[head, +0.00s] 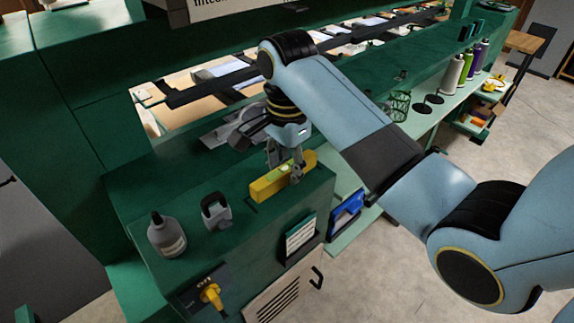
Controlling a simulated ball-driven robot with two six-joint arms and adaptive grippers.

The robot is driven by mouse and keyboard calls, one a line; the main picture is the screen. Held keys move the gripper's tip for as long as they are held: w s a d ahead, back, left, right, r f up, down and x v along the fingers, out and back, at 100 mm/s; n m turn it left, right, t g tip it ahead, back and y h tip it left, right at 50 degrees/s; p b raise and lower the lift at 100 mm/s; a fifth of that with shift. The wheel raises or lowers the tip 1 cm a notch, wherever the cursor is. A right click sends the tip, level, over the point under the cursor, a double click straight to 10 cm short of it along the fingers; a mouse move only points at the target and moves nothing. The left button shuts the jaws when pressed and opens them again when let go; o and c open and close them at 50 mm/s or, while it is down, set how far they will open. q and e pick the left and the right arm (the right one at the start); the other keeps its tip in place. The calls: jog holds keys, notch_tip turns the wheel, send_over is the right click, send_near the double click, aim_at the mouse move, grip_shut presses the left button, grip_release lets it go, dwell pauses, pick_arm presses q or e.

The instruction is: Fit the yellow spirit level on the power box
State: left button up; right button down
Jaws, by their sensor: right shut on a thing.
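The yellow spirit level (268,186) is a short yellow bar with a light vial window on top. It lies level at the top face of the green power box (180,191), near its right edge. My right gripper (284,178) points down and is shut on the spirit level. A thin dark outline shows on the box top just left of the level. Whether the level touches the box top I cannot tell. The box front has a yellow rotary switch (211,295). My left gripper is not in view.
A grey bottle (167,237) and a grey handled object (215,211) stand on the box top, left of the level. A blue item (346,214) is right of the box. Open floor lies at lower right.

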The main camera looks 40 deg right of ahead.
jog(key=shift+s+a, duration=0.1)
jog(key=shift+f, duration=0.3)
dwell(0.3)
jog(key=c, duration=1)
grip_release()
